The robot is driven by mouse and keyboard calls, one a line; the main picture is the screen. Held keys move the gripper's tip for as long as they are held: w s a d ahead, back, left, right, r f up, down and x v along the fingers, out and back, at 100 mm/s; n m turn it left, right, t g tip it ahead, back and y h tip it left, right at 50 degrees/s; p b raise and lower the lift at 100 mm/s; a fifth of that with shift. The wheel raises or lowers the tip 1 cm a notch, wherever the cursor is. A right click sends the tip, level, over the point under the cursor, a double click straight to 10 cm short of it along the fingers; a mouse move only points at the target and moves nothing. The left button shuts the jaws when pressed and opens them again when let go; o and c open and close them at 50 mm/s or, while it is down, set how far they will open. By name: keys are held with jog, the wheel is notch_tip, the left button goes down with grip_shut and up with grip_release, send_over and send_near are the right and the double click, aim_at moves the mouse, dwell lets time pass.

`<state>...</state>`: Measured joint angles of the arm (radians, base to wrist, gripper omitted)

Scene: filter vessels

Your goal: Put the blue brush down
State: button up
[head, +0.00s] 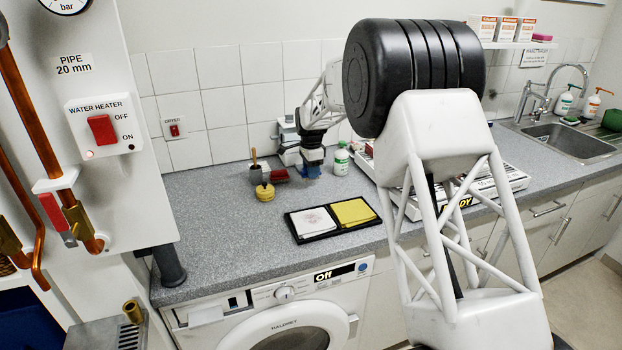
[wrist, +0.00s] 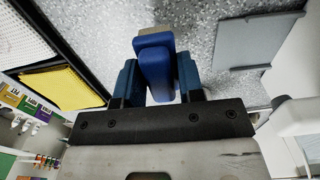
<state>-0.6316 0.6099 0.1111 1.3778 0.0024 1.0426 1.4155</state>
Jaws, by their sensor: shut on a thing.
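My gripper (head: 312,163) is low over the back of the grey worktop, left of the white bottle with a green cap. In the wrist view its two dark blue fingers (wrist: 158,88) are closed on the blue brush (wrist: 158,66), which sits between them with its blue body towards the camera. Beyond it, a greyish part of the brush shows over the speckled worktop. In the head view the brush is small and mostly merged with the blue fingers. I cannot tell whether it touches the worktop.
The black tray (head: 298,240) with white and yellow pads lies in front. A yellow round object (head: 265,192), a red block (head: 279,175) and a pot (head: 256,177) stand left of my gripper. The white bottle (head: 341,161) is close on its right. Worktop at front left is clear.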

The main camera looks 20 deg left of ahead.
jog(key=shift+f, duration=1.6)
jog(key=shift+f, duration=0.1)
jog(key=o, duration=1)
jog(key=shift+c, duration=0.2)
notch_tip(320, 180, up, 12)
jog(key=shift+r, duration=0.1)
